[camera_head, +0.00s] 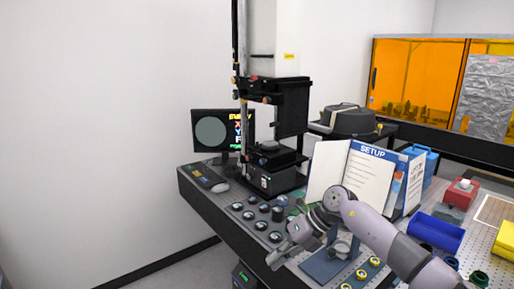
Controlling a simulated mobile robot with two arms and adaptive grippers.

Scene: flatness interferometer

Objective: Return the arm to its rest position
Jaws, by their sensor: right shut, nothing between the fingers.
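My right arm (375,232) comes in from the lower right and reaches over the front of the table. Its gripper (274,262) is shut and empty, low over the table's front edge, to the left of a blue-grey stand (326,265). My left gripper and left arm do not show. The interferometer (272,150) stands upright at the back of the table, apart from my gripper.
Several round dark parts (249,214) lie left of my gripper. An open SETUP binder (362,178) stands behind my arm. A blue bin (435,232) and a red block (461,192) are at right.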

